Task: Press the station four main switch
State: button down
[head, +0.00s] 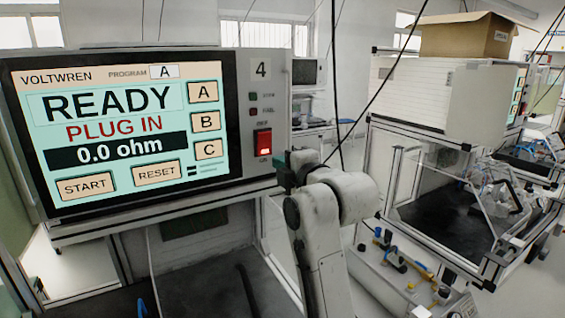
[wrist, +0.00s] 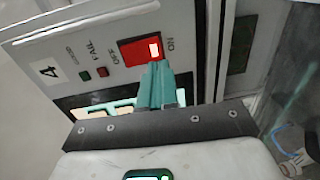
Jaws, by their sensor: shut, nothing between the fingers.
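The station four main switch is a red rocker (head: 263,142) on the grey side panel under the label 4. It also shows in the wrist view (wrist: 135,50), with a bright lit spot at its ON end. My gripper (head: 284,176) is just below and right of the switch in the head view. In the wrist view its teal fingers (wrist: 156,68) are together and empty, with the tips at the switch's lower edge by the ON end. I cannot tell whether they touch it. The fingertips are partly hidden in the head view.
The station screen (head: 120,125) is lit and reads READY, PLUG IN, 0.0 ohm. Small green and red indicators (wrist: 94,74) sit beside the switch. Another station with a cardboard box (head: 467,35) on top stands at right. Dark cables hang near my arm.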

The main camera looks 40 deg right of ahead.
jog(key=f+b+v, duration=0.2)
jog(key=v, duration=0.6)
jog(key=shift+s, duration=0.2)
jog(key=shift+a, duration=0.1)
jog(key=s+a+f+m+g+y, duration=0.1)
jog(key=s+a+f+m+g, duration=0.15)
jog(key=f, duration=0.75)
jog(key=s+a+f+m+g+y, duration=0.1)
jog(key=s+a+f+m+g, duration=0.15)
jog(key=f, duration=0.65)
jog(key=s+a+f+m+g+y, duration=0.2)
jog(key=a+f+m+g, duration=0.1)
jog(key=f, duration=0.7)
jog(key=s+a+f+m+g, duration=0.2)
jog(key=s+f+m+g, duration=0.1)
jog(key=s+f, duration=0.5)
jog(key=s+a+f+m+g, duration=0.3)
jog(key=s+f, duration=0.4)
jog(key=s, duration=0.4)
jog(key=shift+s+a+f+m+g+y, duration=0.15)
jog(key=shift+a+f+m+g+y, duration=0.15)
jog(key=shift+m+g, duration=0.45)
